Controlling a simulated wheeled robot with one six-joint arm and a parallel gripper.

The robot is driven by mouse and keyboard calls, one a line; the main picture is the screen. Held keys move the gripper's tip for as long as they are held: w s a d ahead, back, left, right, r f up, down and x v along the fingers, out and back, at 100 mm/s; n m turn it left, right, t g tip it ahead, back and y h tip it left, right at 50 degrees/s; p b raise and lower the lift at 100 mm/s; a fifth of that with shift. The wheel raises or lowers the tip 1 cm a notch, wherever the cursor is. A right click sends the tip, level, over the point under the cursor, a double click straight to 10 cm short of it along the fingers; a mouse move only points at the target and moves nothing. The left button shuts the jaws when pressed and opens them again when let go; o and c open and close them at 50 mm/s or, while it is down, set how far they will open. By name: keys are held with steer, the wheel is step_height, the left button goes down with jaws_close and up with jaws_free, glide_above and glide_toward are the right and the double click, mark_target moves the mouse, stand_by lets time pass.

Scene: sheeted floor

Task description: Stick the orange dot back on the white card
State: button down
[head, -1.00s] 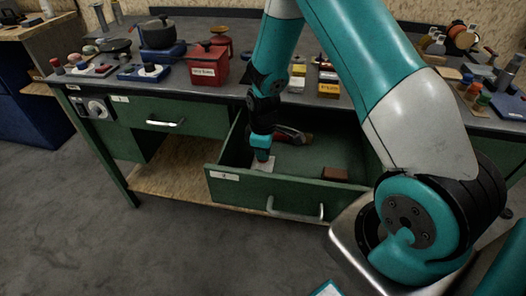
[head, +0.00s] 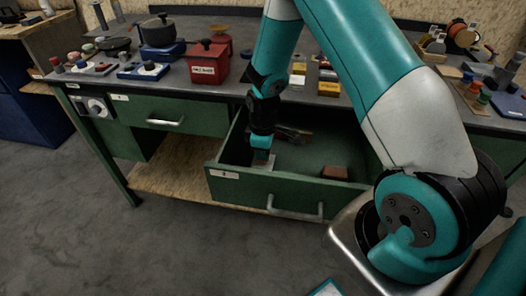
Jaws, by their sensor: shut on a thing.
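My gripper (head: 262,153) points down inside the open green drawer (head: 235,187), near its front left corner. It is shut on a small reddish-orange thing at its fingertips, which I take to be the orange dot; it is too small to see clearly. The white card (head: 264,164) lies on the drawer floor just below the fingertips and is partly hidden by the drawer front and the gripper. I cannot tell whether the dot touches the card.
A dark tool-like thing (head: 292,133) lies behind my gripper in the drawer, and a brown block (head: 335,172) lies at the right. A red box (head: 208,65) and pots stand on the bench above. A closed drawer (head: 165,116) is at the left.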

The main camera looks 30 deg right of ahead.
steer(key=shift+f, duration=0.4)
stand_by(0.3)
steer(key=c, duration=1.2)
jaws_free()
steer(key=s+a+r+p, duration=0.1)
steer(key=a+r, duration=0.1)
steer(key=r, duration=1)
steer(key=s+a+r+p, duration=0.1)
steer(key=s+a+r, duration=0.15)
steer(key=r, duration=0.85)
steer(key=s+a+r+y+p, duration=0.1)
steer(key=s+a+r, duration=0.3)
steer(key=s, duration=0.2)
steer(key=s+a+r+m+y+p, duration=0.1)
steer(key=s+a+r+p, duration=0.1)
steer(key=s+a+r, duration=0.2)
steer(key=s+a+r+m+y+p, duration=0.1)
steer(key=s+a+r+y+p, duration=0.1)
steer(key=s+a+r, duration=0.3)
steer(key=shift+s+r, duration=0.3)
steer(key=shift+s, duration=0.8)
steer(key=shift+s+r, duration=0.25)
steer(key=shift+s, duration=0.8)
